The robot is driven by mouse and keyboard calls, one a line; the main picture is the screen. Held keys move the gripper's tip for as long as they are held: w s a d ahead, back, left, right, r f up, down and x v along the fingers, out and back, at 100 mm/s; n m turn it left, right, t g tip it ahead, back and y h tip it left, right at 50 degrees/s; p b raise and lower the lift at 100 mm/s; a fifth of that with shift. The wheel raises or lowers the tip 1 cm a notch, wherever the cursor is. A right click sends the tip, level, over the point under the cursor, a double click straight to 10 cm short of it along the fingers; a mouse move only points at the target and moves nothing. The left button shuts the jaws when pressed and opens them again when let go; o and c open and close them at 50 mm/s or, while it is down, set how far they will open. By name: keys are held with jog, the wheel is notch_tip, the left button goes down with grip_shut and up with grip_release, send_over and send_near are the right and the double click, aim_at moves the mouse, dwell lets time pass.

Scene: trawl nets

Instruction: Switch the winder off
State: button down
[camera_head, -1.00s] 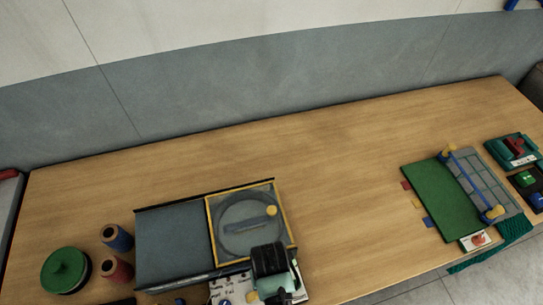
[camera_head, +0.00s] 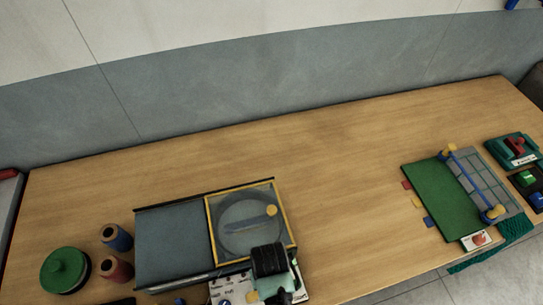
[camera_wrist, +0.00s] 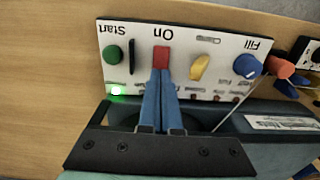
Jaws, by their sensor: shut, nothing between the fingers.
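The winder's white control panel (camera_wrist: 180,42) fills the upper wrist view, its lettering upside down. A red switch (camera_wrist: 162,57) sits by the word "On". A green knob (camera_wrist: 112,54) is by "Start", with a lit green lamp (camera_wrist: 116,91) near it. A yellow lever (camera_wrist: 201,67) and a blue knob (camera_wrist: 247,66) by "Fill" are to the right. My gripper (camera_wrist: 161,76) is shut and empty, its blue fingertips at the red switch's lower edge; I cannot tell if they touch. In the head view my wrist partly covers the panel (camera_head: 224,292) in front of the yellow-framed cover (camera_head: 209,232).
A blue spool (camera_head: 117,238), a red spool (camera_head: 116,269) and a round green-topped object (camera_head: 66,269) stand left of the winder. A green board (camera_head: 437,203) with a blue bar lies at the right. The middle of the wooden table (camera_head: 340,170) is clear.

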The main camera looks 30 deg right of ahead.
jog(key=shift+f+b, duration=0.45)
jog(key=shift+f, duration=0.25)
jog(key=shift+r, duration=0.15)
notch_tip(320, 180, up, 7)
jog(key=p, duration=0.7)
jog(key=shift+p, duration=0.35)
dwell(0.4)
